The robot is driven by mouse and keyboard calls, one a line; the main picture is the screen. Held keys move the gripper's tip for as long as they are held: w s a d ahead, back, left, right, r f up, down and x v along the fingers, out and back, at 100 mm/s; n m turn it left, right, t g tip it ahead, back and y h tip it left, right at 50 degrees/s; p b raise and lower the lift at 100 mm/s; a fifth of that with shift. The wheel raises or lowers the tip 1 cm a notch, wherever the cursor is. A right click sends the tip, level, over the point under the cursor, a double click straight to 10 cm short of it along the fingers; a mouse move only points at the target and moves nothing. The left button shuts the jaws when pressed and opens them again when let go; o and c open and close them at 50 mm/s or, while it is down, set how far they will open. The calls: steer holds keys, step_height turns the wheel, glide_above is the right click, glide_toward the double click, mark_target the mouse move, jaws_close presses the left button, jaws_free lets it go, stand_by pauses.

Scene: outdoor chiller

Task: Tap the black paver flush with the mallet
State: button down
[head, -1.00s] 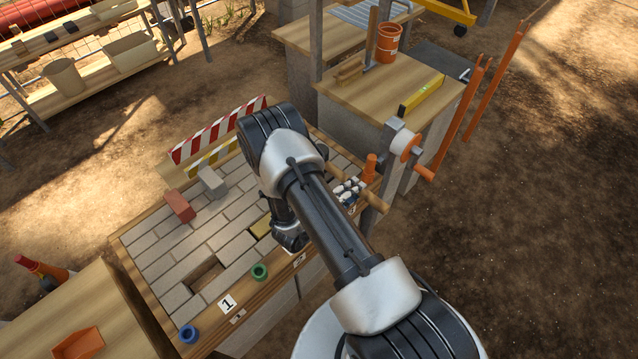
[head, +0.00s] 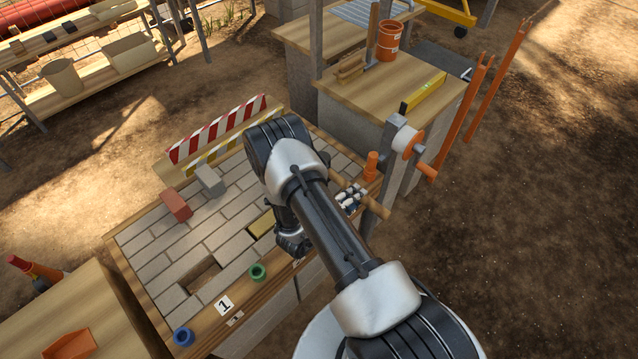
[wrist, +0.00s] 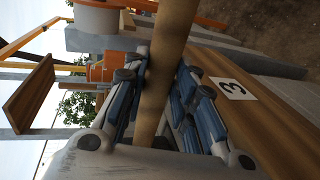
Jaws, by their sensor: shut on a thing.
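My gripper (head: 350,196) is shut on the wooden handle of the mallet (head: 375,204), over the right end of the paved bench. The handle also shows in the wrist view (wrist: 165,65), running between the blue-padded fingers. The mallet's head is not visible. I cannot make out the black paver; my arm covers part of the paved bed (head: 165,265).
A rectangular gap (head: 202,279) lies open in the paving. A red block (head: 176,205) and a grey block (head: 209,179) sit on top, with a striped board (head: 220,132) behind. Green (head: 257,272) and blue (head: 183,336) rings stand at the front edge. A crank post (head: 385,165) stands close right.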

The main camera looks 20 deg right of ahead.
steer(key=d+r+p, duration=0.5)
steer(key=d+r, duration=0.4)
steer(key=d, duration=0.3)
steer(key=shift+d+r+p, duration=0.15)
steer(key=shift+r+p, duration=0.25)
